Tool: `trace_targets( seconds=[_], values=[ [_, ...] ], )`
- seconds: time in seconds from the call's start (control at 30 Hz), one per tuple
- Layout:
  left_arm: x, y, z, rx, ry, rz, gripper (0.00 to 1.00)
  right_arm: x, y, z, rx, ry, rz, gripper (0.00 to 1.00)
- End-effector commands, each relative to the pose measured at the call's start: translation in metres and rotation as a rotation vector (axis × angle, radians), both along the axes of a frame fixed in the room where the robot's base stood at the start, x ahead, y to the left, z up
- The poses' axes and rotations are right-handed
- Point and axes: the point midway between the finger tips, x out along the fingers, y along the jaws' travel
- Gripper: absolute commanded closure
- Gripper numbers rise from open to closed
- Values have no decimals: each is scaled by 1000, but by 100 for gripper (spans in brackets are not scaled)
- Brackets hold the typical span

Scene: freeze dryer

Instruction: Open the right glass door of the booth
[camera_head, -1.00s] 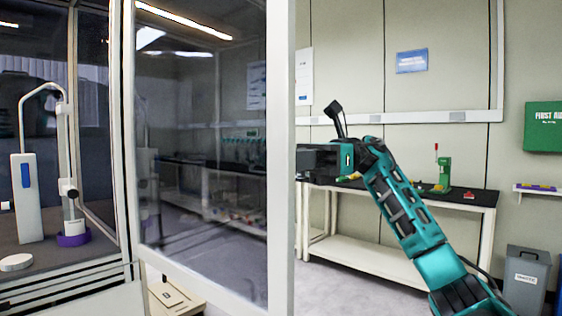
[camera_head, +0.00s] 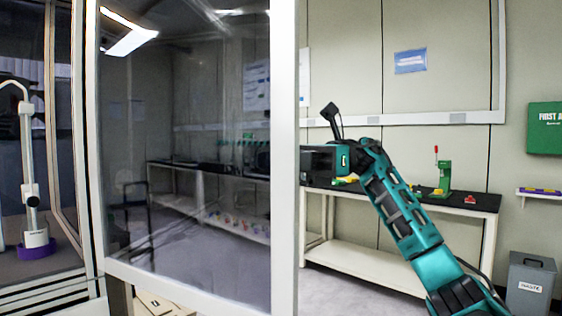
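The right glass door (camera_head: 187,190) of the booth stands swung out, with its white frame post (camera_head: 284,160) near the middle of the view. The booth's inside shows at the left, beyond the door's far-left frame. My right arm comes in from the lower right and reaches up to the door's outer post. My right gripper's dark body (camera_head: 320,160) is at that post; its fingertips are hidden behind the post, so I cannot tell whether they touch or grip it. My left gripper is not in view.
Inside the booth, a white stand (camera_head: 32,190) with a purple base (camera_head: 36,248) stands on the dark floor. A bench (camera_head: 375,252) with a green press (camera_head: 440,180) is along the back wall. A grey waste bin (camera_head: 530,282) stands at lower right.

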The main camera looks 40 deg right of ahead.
Motion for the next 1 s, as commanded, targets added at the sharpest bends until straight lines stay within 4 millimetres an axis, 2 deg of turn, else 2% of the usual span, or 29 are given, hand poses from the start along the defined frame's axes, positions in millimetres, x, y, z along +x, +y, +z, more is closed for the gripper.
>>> trace_targets(
  seconds=[0.6, 0.63, 0.73, 1.0],
  values=[
    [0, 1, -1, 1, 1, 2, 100, 1, 0, -1, -1, 3, -2, 100],
    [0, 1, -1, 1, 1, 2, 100, 1, 0, -1, -1, 3, -2, 82],
    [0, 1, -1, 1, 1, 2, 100, 1, 0, -1, -1, 2, -1, 72],
    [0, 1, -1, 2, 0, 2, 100, 1, -1, 0, -1, 1, -1, 70]
  ],
)
